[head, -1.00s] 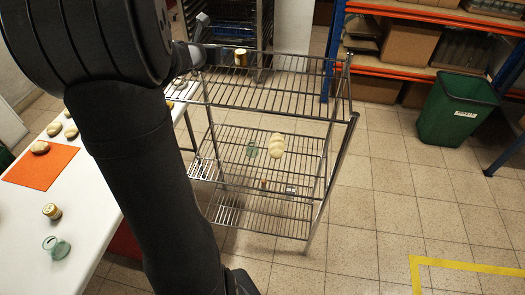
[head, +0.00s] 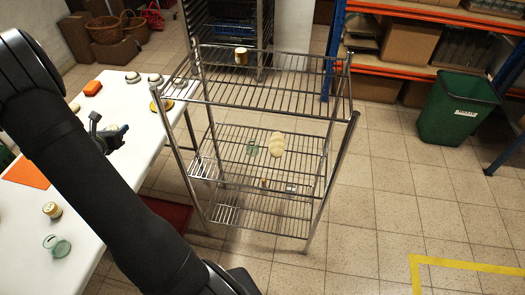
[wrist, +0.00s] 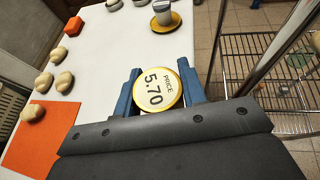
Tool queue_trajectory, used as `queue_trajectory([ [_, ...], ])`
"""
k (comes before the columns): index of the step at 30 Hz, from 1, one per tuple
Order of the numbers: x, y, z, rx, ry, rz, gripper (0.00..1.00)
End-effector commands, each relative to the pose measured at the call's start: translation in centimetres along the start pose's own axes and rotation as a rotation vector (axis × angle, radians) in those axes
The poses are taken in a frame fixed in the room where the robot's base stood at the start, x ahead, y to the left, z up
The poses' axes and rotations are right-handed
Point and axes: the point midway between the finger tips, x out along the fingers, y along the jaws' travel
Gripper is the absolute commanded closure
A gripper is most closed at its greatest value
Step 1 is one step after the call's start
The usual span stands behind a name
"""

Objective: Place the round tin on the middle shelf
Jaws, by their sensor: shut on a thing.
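The round tin (wrist: 157,90) shows in the wrist view with a yellow rim and a white lid reading "PRICE 5.70". My gripper (wrist: 160,85) is shut on it, with a blue finger on either side. In the head view my gripper (head: 118,133) is above the white table, left of the wire rack; the tin is hard to make out there. The rack's middle shelf (head: 225,150) holds a pale loaf-like thing (head: 277,144) and a greenish glass (head: 252,150). Its front left part looks bare.
The rack's top shelf (head: 290,92) holds a small jar (head: 241,56); its left post stands between the table and shelves. The table (head: 100,215) carries an orange mat (head: 27,173), a jar (head: 52,210) and a glass (head: 57,246). A green bin (head: 455,110) stands right.

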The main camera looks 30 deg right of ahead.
Motion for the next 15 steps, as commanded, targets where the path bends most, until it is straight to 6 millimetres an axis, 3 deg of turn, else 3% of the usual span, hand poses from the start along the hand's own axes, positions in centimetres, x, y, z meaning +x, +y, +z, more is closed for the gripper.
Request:
queue_trajectory([
  [1, -0.3, 0.1, -2.4, 0.002, 0.005, -0.025, 0.89],
  [3, -0.6, -0.4, -4.8, 0.020, 0.005, -0.068, 0.89],
  [9, -0.9, -3.9, -11.1, 0.074, 0.008, -0.199, 0.89],
  [12, -0.4, -7.0, -13.1, 0.105, 0.009, -0.268, 0.89],
  [15, 0.6, -10.2, -13.1, 0.131, 0.009, -0.316, 0.89],
])
